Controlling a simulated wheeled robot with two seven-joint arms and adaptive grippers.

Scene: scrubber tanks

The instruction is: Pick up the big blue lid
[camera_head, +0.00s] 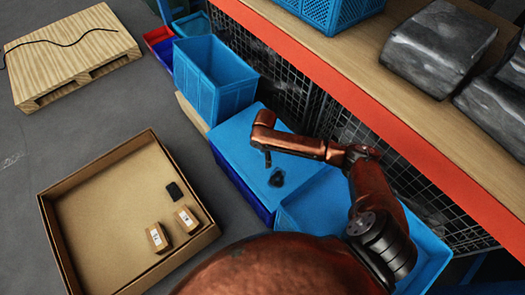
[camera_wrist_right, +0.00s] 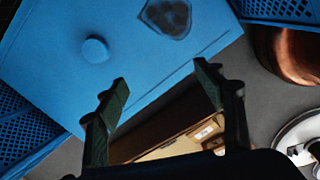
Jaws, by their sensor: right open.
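The big blue lid (camera_head: 233,140) is a flat blue panel lying on a darker blue tank or box (camera_head: 243,192) below the shelf. A dark emblem (camera_head: 277,178) is on its top. The right wrist view shows the lid (camera_wrist_right: 130,75) closely, with a round blue knob (camera_wrist_right: 95,50) and a shield-shaped emblem (camera_wrist_right: 167,14). My right gripper (camera_head: 267,157) hangs over the lid, partly hidden by its arm. In the wrist view its two dark fingers (camera_wrist_right: 160,77) are spread and empty, with the knob beyond them to the left. My left gripper is not in view.
Another blue surface (camera_head: 318,203) adjoins the lid, partly behind my arm. A blue crate (camera_head: 213,78) stands beyond it. An orange-edged shelf (camera_head: 345,68) with dark grey bundles overhangs the right. An open cardboard box (camera_head: 105,213) with small items and a pallet (camera_head: 70,55) are left; grey floor between is clear.

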